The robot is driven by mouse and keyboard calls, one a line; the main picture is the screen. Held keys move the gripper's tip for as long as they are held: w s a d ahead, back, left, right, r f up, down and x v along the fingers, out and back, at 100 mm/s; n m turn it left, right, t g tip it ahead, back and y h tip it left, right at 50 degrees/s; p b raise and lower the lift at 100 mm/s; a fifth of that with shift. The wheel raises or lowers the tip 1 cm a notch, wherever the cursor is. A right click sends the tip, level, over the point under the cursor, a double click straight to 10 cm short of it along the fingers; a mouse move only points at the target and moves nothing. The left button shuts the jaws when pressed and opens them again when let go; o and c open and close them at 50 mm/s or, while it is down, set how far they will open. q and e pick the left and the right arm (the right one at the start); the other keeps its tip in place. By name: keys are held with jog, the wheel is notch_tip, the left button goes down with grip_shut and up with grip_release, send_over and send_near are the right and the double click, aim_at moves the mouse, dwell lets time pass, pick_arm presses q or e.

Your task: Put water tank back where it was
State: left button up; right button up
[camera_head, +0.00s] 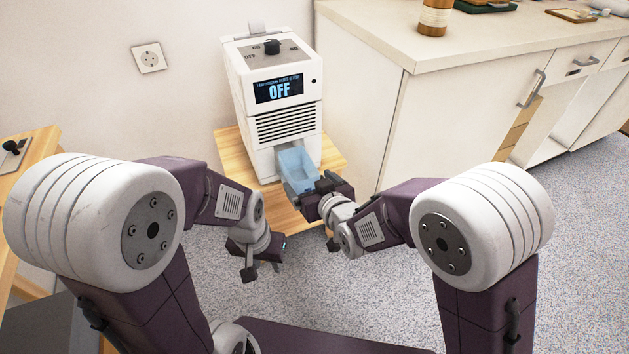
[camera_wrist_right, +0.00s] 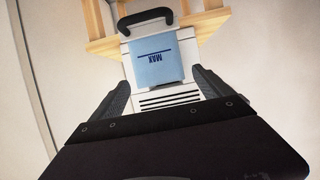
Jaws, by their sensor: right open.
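The light blue water tank (camera_head: 298,169) sticks out of the lower front opening of the white dehumidifier (camera_head: 275,125), whose display reads OFF. In the right wrist view the tank (camera_wrist_right: 158,62) shows a MAX line and a black handle (camera_wrist_right: 145,18). My right gripper (camera_head: 322,197) is at the tank's outer end in the head view. Its two fingers are spread apart in the wrist view (camera_wrist_right: 164,84), with the tank beyond and between them. I cannot tell whether they touch it. My left gripper (camera_head: 262,266) hangs lower, left of the tank, apart from it and seemingly open and empty.
The dehumidifier stands on a low wooden stand (camera_head: 232,148) against the wall. A white cabinet (camera_head: 440,110) is close on its right. A wall socket (camera_head: 149,57) is at the left. A wooden table (camera_head: 38,150) is at the left edge. Speckled floor (camera_head: 380,290) is clear in front.

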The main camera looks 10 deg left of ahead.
jog(key=shift+p+v, duration=0.35)
jog(key=shift+v, duration=1.4)
jog(key=shift+f, duration=0.1)
jog(key=d+f+m+g+h, duration=0.3)
jog(key=d+f+h, duration=0.15)
jog(key=d, duration=0.65)
jog(key=s+d+f+m+g+h, duration=0.2)
jog(key=s+d+f+m+g, duration=0.2)
jog(key=s+d, duration=1.1)
jog(key=d+f+g, duration=0.1)
jog(key=g, duration=0.2)
jog(key=shift+h, duration=0.35)
jog(key=shift+s, duration=0.15)
